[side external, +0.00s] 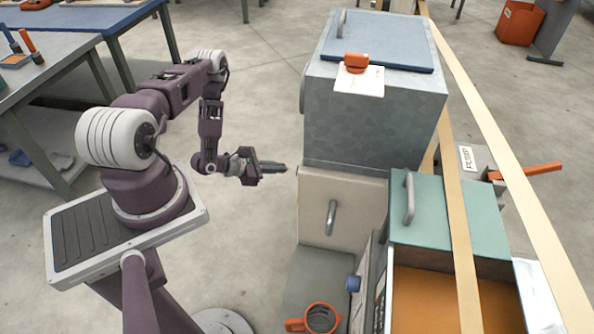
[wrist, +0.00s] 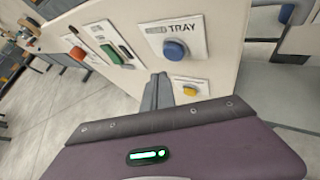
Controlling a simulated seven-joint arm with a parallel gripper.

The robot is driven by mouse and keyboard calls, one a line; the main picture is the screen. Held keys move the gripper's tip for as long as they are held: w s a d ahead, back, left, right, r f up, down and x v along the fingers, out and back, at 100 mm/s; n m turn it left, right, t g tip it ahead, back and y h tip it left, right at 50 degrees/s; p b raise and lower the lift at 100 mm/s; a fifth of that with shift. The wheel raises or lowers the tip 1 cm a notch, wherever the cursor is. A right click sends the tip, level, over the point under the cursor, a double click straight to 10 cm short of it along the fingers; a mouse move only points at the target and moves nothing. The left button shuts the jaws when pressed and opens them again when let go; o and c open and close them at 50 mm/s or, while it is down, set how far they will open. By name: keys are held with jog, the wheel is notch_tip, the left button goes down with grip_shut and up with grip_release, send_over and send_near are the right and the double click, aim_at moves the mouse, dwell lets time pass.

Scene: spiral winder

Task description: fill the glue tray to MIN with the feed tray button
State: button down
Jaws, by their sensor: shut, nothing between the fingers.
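The panel (wrist: 225,20) in the wrist view carries a blue button (wrist: 175,50) on a white plate lettered TRAY. My gripper (wrist: 158,77) is shut and empty. In that view its fingertips lie just below and left of the blue button; contact is not clear. In the side external view my gripper (side external: 287,168) points right, level with the top of the cream cabinet (side external: 345,195), and the button face is hidden. An open tray (side external: 388,290) with an orange-brown inside, possibly the glue tray, stands at lower right. No MIN mark is readable.
The panel also holds a red button (wrist: 77,54), a green switch (wrist: 110,53) and a yellow button (wrist: 190,91). A grey tank (side external: 375,125) sits above the cabinet. A teal lid (side external: 450,215) and paper strips (side external: 500,150) are at right. Floor left of the cabinet is clear.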

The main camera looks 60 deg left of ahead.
jog(key=shift+s+a, duration=1.25)
